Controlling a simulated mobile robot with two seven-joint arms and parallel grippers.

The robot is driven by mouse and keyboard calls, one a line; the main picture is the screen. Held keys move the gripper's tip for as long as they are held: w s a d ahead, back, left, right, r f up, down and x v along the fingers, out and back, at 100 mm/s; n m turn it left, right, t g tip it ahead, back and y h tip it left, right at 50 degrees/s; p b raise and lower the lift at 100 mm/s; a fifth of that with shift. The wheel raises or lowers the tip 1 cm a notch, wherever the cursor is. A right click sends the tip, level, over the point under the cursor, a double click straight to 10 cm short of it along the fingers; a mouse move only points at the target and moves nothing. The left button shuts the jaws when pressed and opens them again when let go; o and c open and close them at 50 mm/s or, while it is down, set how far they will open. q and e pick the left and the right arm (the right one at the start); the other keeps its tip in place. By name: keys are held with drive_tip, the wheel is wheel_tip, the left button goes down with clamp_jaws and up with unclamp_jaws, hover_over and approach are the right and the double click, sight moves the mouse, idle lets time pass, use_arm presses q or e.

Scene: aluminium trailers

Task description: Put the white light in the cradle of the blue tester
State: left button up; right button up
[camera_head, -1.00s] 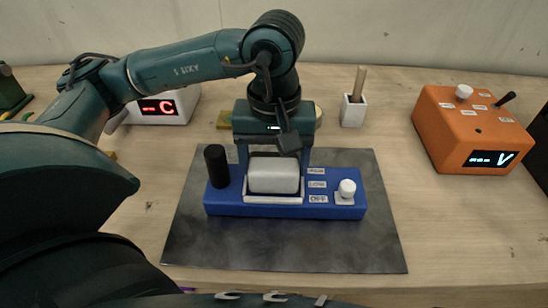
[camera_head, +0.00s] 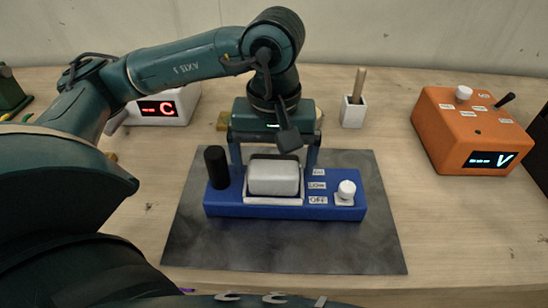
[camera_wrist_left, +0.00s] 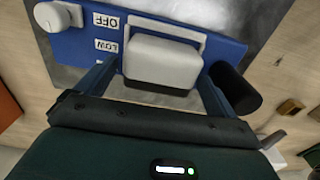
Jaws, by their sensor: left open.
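The blue tester (camera_head: 225,205) stands on a dark mat, with a black cylinder (camera_head: 216,167) at its left and a white knob (camera_head: 346,190) at its right. The white light (camera_head: 273,178) lies in the white-framed cradle (camera_head: 273,201) of the tester; whether it is fully seated I cannot tell. The light also shows in the left wrist view (camera_wrist_left: 162,62), with a dark strip along its near edge. My left gripper (camera_head: 274,160) is open just behind the light, its fingers apart on either side and clear of it. My right gripper is not in view.
The dark mat (camera_head: 280,250) has free room in front of the tester. An orange device (camera_head: 440,130) stands at the right, a white device with a red display (camera_head: 182,100) at the back left. A white cup with a stick (camera_head: 353,112) stands behind.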

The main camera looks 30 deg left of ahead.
sight(274, 161)
use_arm(q)
wheel_tip(274, 161, up, 12)
drive_tip(key=p, duration=0.1)
drive_tip(key=shift+f, duration=0.25)
idle(0.5)
